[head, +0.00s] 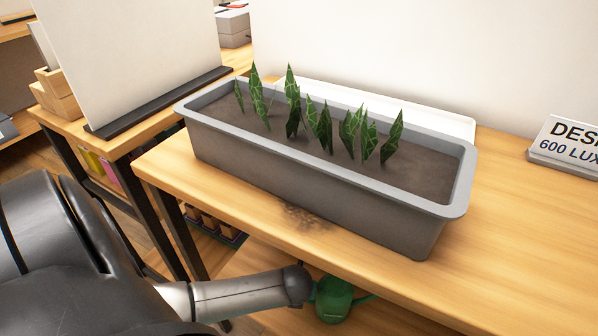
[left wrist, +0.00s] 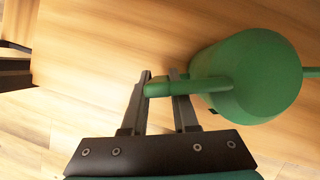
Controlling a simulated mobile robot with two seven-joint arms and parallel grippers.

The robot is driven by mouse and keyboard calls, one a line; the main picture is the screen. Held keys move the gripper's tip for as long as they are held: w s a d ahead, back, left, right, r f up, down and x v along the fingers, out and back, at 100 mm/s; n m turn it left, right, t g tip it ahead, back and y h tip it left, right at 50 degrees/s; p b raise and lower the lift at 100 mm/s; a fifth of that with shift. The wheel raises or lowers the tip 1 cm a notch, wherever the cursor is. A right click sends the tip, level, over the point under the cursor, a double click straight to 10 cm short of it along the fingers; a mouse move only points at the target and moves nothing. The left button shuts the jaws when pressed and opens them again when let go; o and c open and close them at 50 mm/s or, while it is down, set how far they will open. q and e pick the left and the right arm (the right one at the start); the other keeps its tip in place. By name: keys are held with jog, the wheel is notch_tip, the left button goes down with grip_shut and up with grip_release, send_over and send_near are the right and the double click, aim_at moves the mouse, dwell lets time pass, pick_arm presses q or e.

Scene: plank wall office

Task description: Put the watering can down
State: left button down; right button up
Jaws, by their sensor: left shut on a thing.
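The green watering can (head: 334,300) shows at the bottom of the head view, in front of and below the table's front edge. Its round body (left wrist: 262,75) and handle (left wrist: 205,85) show in the left wrist view; the spout is partly cut off at the right. My left gripper (left wrist: 162,84) is shut on the handle. In the head view my arm hides the gripper's fingers. I cannot tell whether the can touches a surface. My right gripper is not in view.
A long grey planter (head: 310,195) with soil and several green plants stands on the wooden table (head: 515,235). A dark soil smudge (head: 305,215) lies before it. A sign (head: 570,143) stands at the right. The tabletop right of the planter is clear.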

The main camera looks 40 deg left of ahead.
pick_arm(q)
jog(key=shift+w, duration=0.1)
jog(key=c, duration=0.7)
grip_release()
